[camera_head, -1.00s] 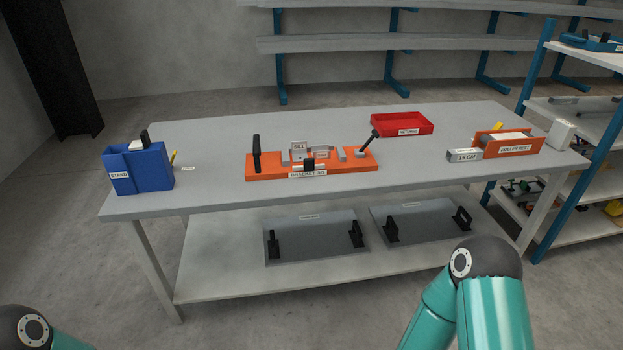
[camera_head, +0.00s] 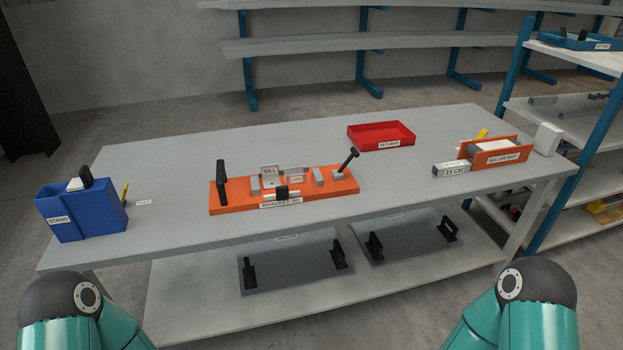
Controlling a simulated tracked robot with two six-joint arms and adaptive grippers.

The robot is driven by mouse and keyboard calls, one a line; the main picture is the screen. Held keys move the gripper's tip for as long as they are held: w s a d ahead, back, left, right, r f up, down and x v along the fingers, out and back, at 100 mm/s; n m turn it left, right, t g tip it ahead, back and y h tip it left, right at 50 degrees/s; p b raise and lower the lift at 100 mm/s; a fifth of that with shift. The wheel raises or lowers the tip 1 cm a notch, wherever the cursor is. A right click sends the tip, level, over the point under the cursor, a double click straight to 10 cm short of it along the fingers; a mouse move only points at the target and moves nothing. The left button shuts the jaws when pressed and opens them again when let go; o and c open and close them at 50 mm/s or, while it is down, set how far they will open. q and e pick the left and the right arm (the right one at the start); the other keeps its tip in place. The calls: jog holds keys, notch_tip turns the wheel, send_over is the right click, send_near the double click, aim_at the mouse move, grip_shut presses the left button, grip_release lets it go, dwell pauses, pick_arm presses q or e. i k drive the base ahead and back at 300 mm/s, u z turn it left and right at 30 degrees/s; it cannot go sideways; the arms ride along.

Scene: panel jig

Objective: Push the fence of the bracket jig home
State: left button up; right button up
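The bracket jig (camera_head: 240,207) is an orange base with a printed label on its front edge, lying on the grey bench. A black upright handle (camera_head: 222,182) stands at its left end. Grey blocks, one labelled SILL (camera_head: 269,173), and a small black part (camera_head: 283,193) sit in its middle. A black-knobbed lever (camera_head: 348,160) leans at its right end. Which part is the fence, and whether it is home, I cannot tell. Only teal links of my two arms show at the lower corners, well short of the jig; neither gripper is in view.
A blue STAND box (camera_head: 92,216) stands at the bench's left end. A red tray (camera_head: 381,134) is behind the jig. An orange roller rest (camera_head: 512,157) and a 15 CM block (camera_head: 451,170) are on the right. Two grey panels (camera_head: 292,265) (camera_head: 400,243) with black handles lie on the lower shelf.

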aim_at(282, 193)
jog(key=i, duration=1)
jog(key=u, duration=0.45)
